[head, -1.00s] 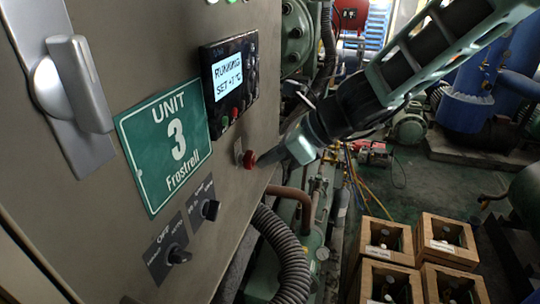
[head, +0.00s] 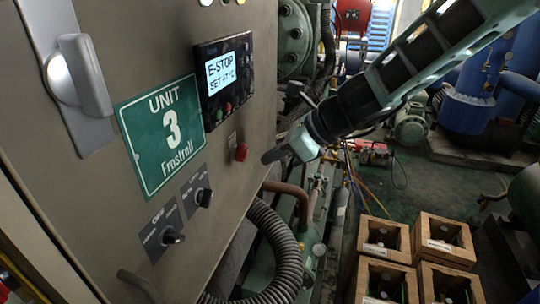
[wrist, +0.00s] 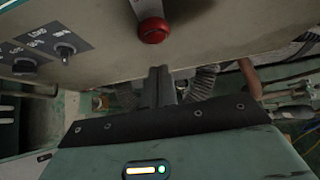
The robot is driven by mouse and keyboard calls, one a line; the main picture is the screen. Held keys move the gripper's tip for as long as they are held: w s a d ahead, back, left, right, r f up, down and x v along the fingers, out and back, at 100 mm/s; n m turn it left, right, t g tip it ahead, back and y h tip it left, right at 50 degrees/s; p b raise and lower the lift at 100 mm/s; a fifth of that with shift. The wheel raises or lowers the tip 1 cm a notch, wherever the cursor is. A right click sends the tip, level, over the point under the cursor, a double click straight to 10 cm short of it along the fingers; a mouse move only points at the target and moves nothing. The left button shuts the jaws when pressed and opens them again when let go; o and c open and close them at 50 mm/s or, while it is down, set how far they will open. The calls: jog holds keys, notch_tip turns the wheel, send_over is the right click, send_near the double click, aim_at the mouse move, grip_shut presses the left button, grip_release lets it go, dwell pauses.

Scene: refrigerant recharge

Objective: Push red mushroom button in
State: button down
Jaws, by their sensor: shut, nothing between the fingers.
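The red mushroom button (head: 241,152) sits on the front of the grey cabinet panel, right of the green UNIT 3 sign. It also shows at the top of the wrist view (wrist: 153,30). My gripper (head: 268,158) is shut and empty, a little to the right of the button and apart from it. In the wrist view its closed fingers (wrist: 160,75) point toward the panel below the button. The display (head: 221,72) reads "E-STOP" and "SET", with a temperature partly legible.
Two rotary switches (head: 172,237) are on the panel below the sign, and a large handle (head: 85,75) is at its left. A corrugated hose (head: 285,250) and pipes lie below my gripper. Wooden crates (head: 440,240) with bottles stand on the floor at right.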

jog(key=v, duration=1)
jog(key=shift+d+b, duration=0.25)
jog(key=shift+b, duration=0.15)
jog(key=s+d+f+n+g+h+b, duration=0.1)
jog(key=s+f+n+h+b, duration=0.1)
jog(key=s+f+n, duration=0.3)
jog(key=s+d+f+n+g+h+b, duration=0.1)
jog(key=s+f+n, duration=0.4)
jog(key=s+n, duration=0.6)
jog(key=s+d+f+n+g+h+b, duration=0.1)
jog(key=s+f+n+h, duration=0.4)
jog(key=n, duration=0.8)
jog(key=s+d+b, duration=0.1)
jog(key=s, duration=0.2)
jog(key=shift+d+f+n+h+b, duration=0.3)
jog(key=shift+f+n+b, duration=0.05)
jog(key=shift+n+b, duration=0.05)
jog(key=shift+s, duration=0.15)
